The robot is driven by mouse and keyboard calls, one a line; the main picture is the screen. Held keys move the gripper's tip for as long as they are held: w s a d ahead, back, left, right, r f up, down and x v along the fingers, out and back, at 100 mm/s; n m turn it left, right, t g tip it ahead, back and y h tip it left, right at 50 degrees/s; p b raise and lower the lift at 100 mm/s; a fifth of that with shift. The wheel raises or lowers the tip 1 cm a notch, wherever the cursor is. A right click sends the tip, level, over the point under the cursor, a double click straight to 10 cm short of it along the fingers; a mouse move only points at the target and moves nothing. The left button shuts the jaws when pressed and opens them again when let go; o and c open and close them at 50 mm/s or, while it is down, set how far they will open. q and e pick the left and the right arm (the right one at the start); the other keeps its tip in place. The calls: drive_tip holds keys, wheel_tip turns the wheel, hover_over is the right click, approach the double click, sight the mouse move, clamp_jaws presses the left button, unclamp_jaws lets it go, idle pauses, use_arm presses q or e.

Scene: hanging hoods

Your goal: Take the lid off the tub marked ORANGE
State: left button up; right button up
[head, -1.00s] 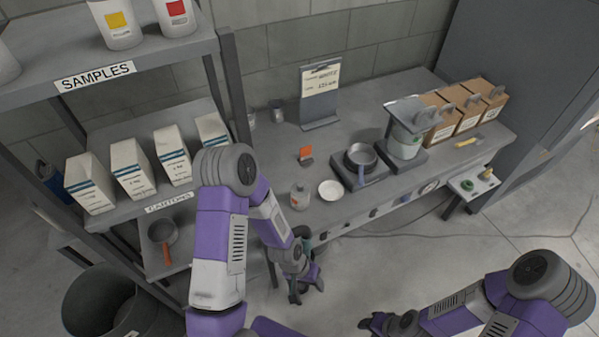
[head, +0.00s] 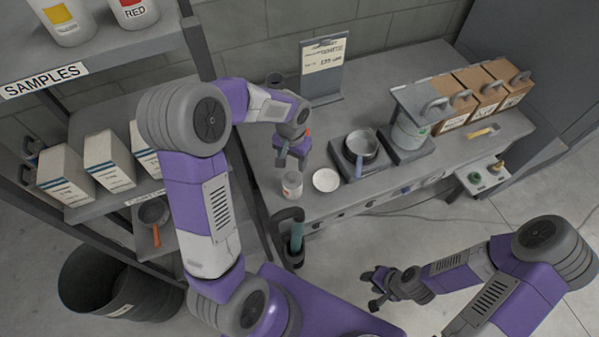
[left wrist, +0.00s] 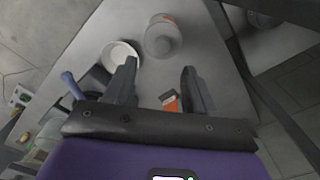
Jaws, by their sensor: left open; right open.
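A small pale tub (head: 292,186) with an orange-red label stands on the bench near its front left corner. Its lettering is too small to read. In the left wrist view the tub (left wrist: 163,37) shows from above with a round grey lid on top, beyond the fingertips. My left gripper (head: 291,159) is over the bench, behind the tub in the head view, pointing down, open and empty. Its two fingers (left wrist: 157,76) are apart in the left wrist view. My right gripper (head: 371,289) is open and empty, low in front of the bench.
A white dish (head: 326,180) and a pan (head: 361,148) stand right of the tub. An orange-and-white card (left wrist: 170,101) lies between my left fingers in the wrist view. A sign (head: 322,68) stands behind. A shelf post (head: 252,185) rises at the left.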

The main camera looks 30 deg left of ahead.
sight(292, 175)
use_arm(q)
drive_tip(key=f, duration=0.7)
drive_tip(key=shift+a+f, duration=0.2)
drive_tip(key=shift+f, duration=0.15)
drive_tip(key=shift+s, duration=0.1)
drive_tip(key=shift+c, duration=0.3)
clamp_jaws()
